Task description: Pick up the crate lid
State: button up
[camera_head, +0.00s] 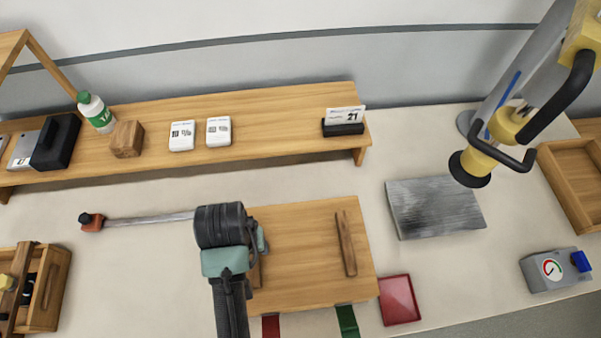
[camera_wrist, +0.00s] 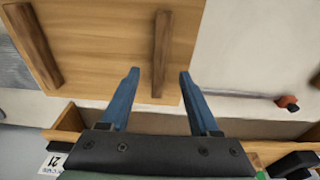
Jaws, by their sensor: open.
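The crate lid (camera_head: 305,250) is a flat light-wood board with two darker battens, lying on the pale table in the head view. Its right batten (camera_head: 346,245) is in full view; its left batten (camera_head: 256,270) is partly hidden by my arm. In the wrist view the lid (camera_wrist: 100,45) fills the upper left. One batten (camera_wrist: 161,50) appears between the blue fingertips, near its lower end. I cannot tell the height of the gap.
A long wooden shelf (camera_head: 270,135) with a bottle and small boxes runs along the back. A metal rod (camera_head: 150,218) lies left of my arm. A grey slab (camera_head: 435,207), red tray (camera_head: 399,299) and gauge box (camera_head: 548,270) are at right. A yellow-black handled tool (camera_head: 500,130) stands far right.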

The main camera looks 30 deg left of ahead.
jog(key=shift+w+f, duration=0.25)
jog(key=shift+f, duration=0.4)
jog(key=shift+w+a+f+p, duration=0.15)
jog(key=shift+f+p, duration=0.25)
jog(key=shift+f, duration=0.85)
jog(key=shift+w+a+f+p, duration=0.15)
jog(key=shift+f+p, duration=0.25)
jog(key=shift+f, duration=0.85)
jog(key=shift+s, duration=0.1)
grip_shut()
